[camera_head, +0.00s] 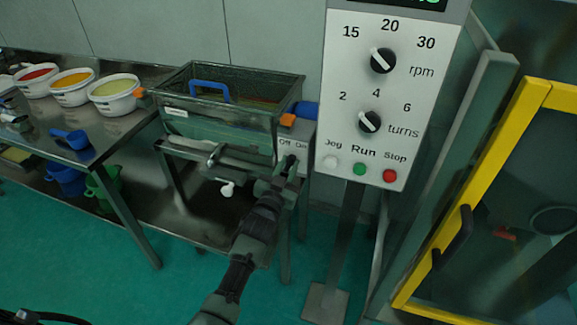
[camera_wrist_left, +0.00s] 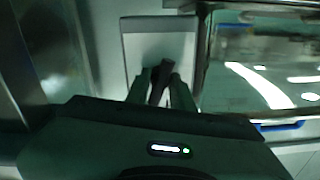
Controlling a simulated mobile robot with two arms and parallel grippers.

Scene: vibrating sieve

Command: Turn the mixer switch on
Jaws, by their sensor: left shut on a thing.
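The mixer switch is a small black knob (camera_wrist_left: 158,88) on a pale grey box (camera_wrist_left: 160,48) in the left wrist view. In the head view this box (camera_head: 296,140), lettered Off and On, sits at the right end of the sieve (camera_head: 215,130). My left gripper (camera_head: 285,165) reaches up to the box from below. Its fingers (camera_wrist_left: 161,80) are shut on the knob, one on each side. In the head view the fingers partly hide the knob, so its exact setting is hard to read. My right gripper is in neither view.
A control panel (camera_head: 345,100) with dials and buttons stands close at the right. A yellow-framed door (camera_head: 485,190) is further right. A steel table (camera_head: 110,135) at the left holds white tubs and a blue scoop (camera_head: 72,139). The green floor (camera_head: 110,270) in front is largely clear.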

